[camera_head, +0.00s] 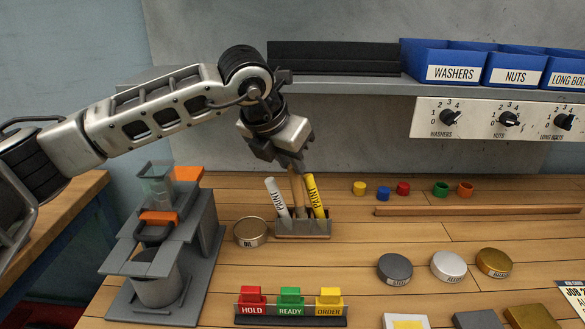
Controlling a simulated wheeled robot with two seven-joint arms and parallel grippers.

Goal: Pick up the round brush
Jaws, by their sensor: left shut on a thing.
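The round brush (297,192) shows as a brown wooden handle standing in a small grey holder (303,228). It stands between a white paint marker (277,196) and a yellow paint marker (315,196). My left gripper (292,168) comes down from above and is shut on the top of the brush handle. The lower end of the brush is hidden in the holder. My right gripper is not in view.
A round tin (250,232) stands left of the holder. A grey device with a clear hopper (158,185) stands farther left. Hold, ready and order blocks (290,301) are in front. Small coloured caps (403,188) lie at the back right. Lidded discs (448,266) lie right.

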